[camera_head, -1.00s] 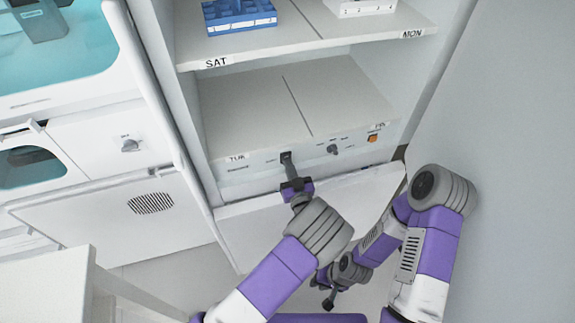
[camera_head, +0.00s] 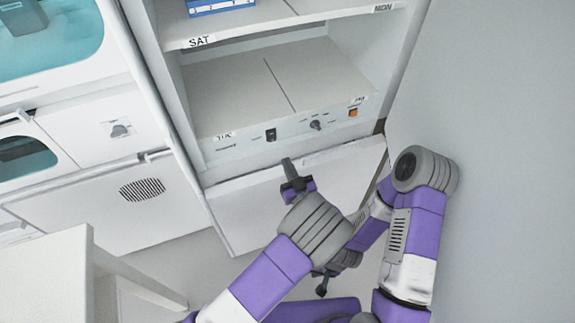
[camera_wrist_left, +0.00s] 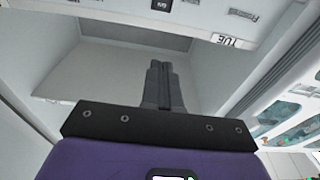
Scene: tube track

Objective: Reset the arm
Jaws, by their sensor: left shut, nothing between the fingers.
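My left gripper (camera_head: 288,164) is shut and empty. It stands in front of the lower part of the cabinet, a little below the control panel (camera_head: 290,132) with its black switch (camera_head: 271,135), apart from the switch. In the left wrist view the shut fingers (camera_wrist_left: 159,68) point toward the cabinet's lower front, with the black switch (camera_wrist_left: 161,5) at the top edge. My right gripper (camera_head: 321,287) shows low in the head view, partly behind my left arm; its fingers are too small to read.
The cabinet's shelves (camera_head: 280,85) carry SAT, MON and TUE labels, and a blue rack (camera_head: 220,6) sits on the upper one. A dark knob (camera_head: 316,125) and an orange switch (camera_head: 352,113) are on the panel. A white table (camera_head: 45,275) stands at lower left, a grey wall at right.

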